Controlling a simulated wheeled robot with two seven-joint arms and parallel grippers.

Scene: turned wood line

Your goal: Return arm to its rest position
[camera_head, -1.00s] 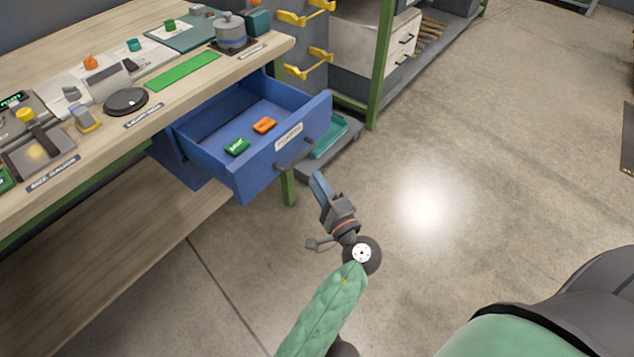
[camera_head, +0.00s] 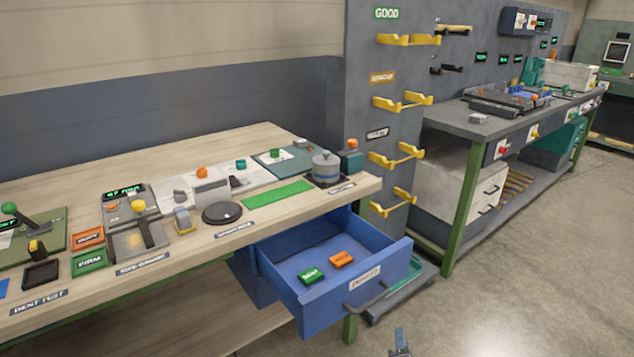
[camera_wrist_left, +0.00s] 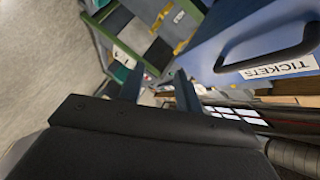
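My left gripper (camera_head: 400,342) shows only as a fingertip at the bottom edge of the head view. It is in front of the pulled-out blue drawer (camera_head: 375,287) and apart from it. In the left wrist view both fingers of the left gripper (camera_wrist_left: 158,88) stand apart with nothing held between them. The drawer front, with its dark handle and TICKETS label (camera_wrist_left: 278,69), is at the upper right of that view. The rest of the left arm is below the head view. My right arm and gripper are not in view.
A green ticket (camera_head: 311,275) and an orange ticket (camera_head: 342,259) lie in the open drawer. The wooden bench (camera_head: 62,190) carries gauges, a dark round pad (camera_head: 222,213) and a grey pot (camera_head: 326,167). A panel with yellow hooks (camera_head: 408,102) stands behind. The floor at right is clear.

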